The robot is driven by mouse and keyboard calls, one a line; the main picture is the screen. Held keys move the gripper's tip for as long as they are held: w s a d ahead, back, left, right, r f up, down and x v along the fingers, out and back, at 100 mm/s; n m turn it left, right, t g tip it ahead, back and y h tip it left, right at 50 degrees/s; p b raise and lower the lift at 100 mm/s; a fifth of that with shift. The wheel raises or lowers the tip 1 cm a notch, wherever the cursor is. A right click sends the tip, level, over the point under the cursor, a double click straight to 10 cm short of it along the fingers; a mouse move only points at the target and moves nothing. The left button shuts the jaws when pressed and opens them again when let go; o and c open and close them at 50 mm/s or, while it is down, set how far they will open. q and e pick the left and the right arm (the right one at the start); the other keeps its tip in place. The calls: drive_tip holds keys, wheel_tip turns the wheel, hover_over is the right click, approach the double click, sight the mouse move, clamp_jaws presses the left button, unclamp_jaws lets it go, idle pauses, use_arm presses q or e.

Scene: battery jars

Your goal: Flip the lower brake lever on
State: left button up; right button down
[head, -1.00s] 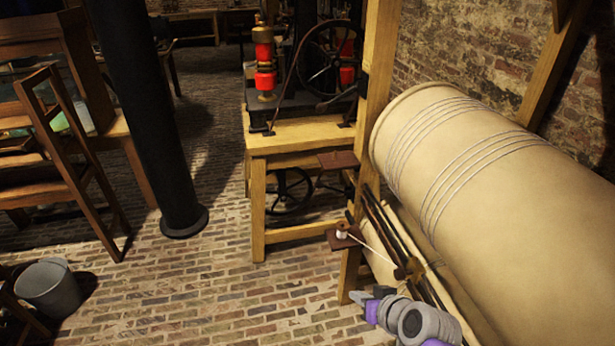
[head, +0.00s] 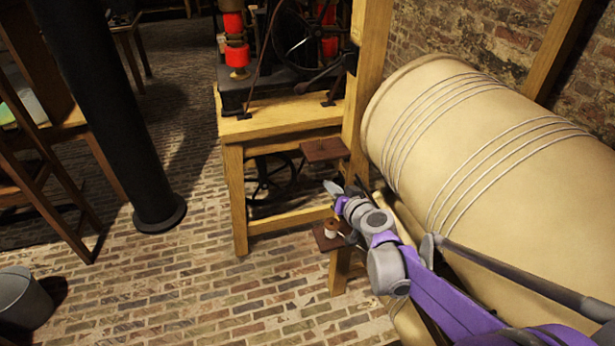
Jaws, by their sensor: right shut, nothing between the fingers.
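My right gripper (head: 334,189) reaches in from the lower right on its purple and grey arm. It is shut and empty, with its tip beside the wooden post, between two small brown shelves. The lower brown shelf (head: 326,242) carries a small white spool-like piece (head: 331,229), just below the gripper. The upper brown shelf (head: 322,149) is above the gripper. I cannot make out clearly which part is the lower brake lever; my arm covers the area right of the lower shelf. My left gripper is out of view.
A large cream drum (head: 490,150) wound with cord fills the right side. A wooden bench (head: 280,125) with red machinery stands behind the gripper. A black column (head: 120,120) and a grey bucket (head: 22,300) are at left. The brick floor (head: 190,290) between is clear.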

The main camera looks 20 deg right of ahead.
drive_tip(key=b, duration=0.1)
hover_over(319, 181)
drive_tip(key=s+a, duration=0.4)
wheel_tip(319, 181, down, 5)
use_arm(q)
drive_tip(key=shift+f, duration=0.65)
use_arm(e)
drive_tip(key=shift+w+a+f, duration=0.1)
drive_tip(key=shift+w+f, duration=0.15)
drive_tip(key=shift+f, duration=0.3)
